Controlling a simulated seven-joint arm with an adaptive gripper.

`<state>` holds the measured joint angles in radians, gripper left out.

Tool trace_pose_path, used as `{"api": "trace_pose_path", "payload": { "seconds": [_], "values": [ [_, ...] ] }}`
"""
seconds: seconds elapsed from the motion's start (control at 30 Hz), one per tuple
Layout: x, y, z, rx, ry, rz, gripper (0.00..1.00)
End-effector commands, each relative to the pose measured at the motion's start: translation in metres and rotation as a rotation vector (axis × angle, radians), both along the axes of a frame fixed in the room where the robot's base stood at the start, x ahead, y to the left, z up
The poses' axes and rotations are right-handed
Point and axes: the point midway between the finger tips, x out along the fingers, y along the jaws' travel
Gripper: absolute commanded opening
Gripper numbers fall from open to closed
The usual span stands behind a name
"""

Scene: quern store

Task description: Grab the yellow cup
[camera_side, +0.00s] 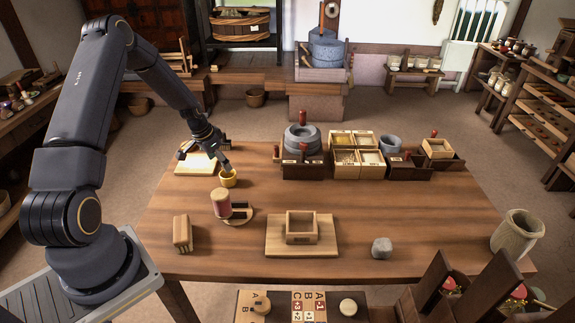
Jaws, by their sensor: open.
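The yellow cup (228,179) is small and stands upright on the wooden table, toward the back left. My gripper (222,168) comes down from the upper left and is right at the cup, with its fingertips over or beside the rim. The gripper is open. At this size I cannot tell whether a finger is inside the cup or touching it.
A pale board (195,166) lies behind and left of the cup. A red-and-cream cylinder (220,203) stands close in front. A grey quern (302,139) and wooden boxes (358,162) are to the right. A small wooden box (301,229) sits mid-table.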

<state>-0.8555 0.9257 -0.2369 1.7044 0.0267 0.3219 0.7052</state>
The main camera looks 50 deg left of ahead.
Motion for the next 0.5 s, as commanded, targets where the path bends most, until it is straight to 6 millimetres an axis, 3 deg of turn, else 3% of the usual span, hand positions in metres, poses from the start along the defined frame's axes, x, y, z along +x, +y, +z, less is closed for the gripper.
{"api": "trace_pose_path", "payload": {
  "seconds": [0.1, 0.33, 0.5],
  "values": [
    [0.005, 0.0, -0.02, 0.0, 0.001, 0.0, 0.9],
    [0.011, 0.0, -0.037, 0.001, 0.0, -0.001, 0.9],
    [0.019, 0.001, -0.064, 0.0, 0.001, -0.001, 0.9]
  ]
}}
